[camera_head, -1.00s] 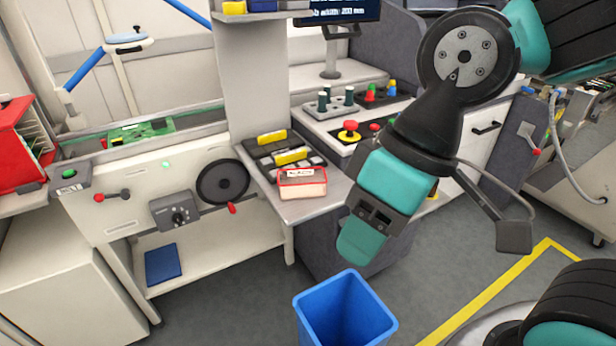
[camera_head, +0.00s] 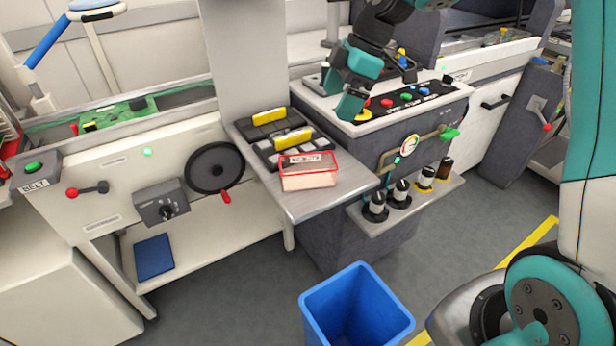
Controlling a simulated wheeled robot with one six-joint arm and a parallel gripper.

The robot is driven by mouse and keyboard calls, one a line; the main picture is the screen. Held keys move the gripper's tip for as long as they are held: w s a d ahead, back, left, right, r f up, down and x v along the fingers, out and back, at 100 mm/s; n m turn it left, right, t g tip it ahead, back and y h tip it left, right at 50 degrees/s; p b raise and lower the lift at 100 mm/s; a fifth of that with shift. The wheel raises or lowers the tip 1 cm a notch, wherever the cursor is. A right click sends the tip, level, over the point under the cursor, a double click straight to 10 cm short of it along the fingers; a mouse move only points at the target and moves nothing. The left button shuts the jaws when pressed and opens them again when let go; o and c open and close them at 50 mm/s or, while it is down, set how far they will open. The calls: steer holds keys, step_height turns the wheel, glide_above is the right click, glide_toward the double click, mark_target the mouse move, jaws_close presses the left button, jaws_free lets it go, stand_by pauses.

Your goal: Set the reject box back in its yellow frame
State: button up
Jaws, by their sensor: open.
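A small red-rimmed box (camera_head: 308,181) with a white label and a pale lower part sits near the front edge of the grey side shelf (camera_head: 316,208). I take it to be the reject box. I cannot make out a yellow frame on the shelf. My gripper (camera_head: 350,104) is open and empty at the top centre. In the picture it lies above and to the right of the box, over the edge of the button console, and apart from the box.
A blue bin (camera_head: 357,306) stands on the floor below. A yellow line (camera_head: 527,242) marks the floor at right.

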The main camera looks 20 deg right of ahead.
steer(key=p, duration=0.1)
glide_toward(308, 166)
steer(key=s+a, duration=0.1)
steer(key=s+a+f, duration=0.1)
steer(key=a, duration=0.1)
steer(key=shift+s+f, duration=0.15)
steer(key=shift+f, duration=0.1)
steer(key=p+x, duration=0.1)
steer(key=x, duration=0.3)
steer(key=shift+s+f, duration=0.1)
steer(key=shift+s, duration=0.1)
steer(key=shift+a+f, duration=0.2)
steer(key=shift+f, duration=0.3)
steer(key=shift+f, duration=0.3)
steer(key=c, duration=1)
steer(key=shift+w+r, duration=0.1)
steer(key=shift+c, duration=0.2)
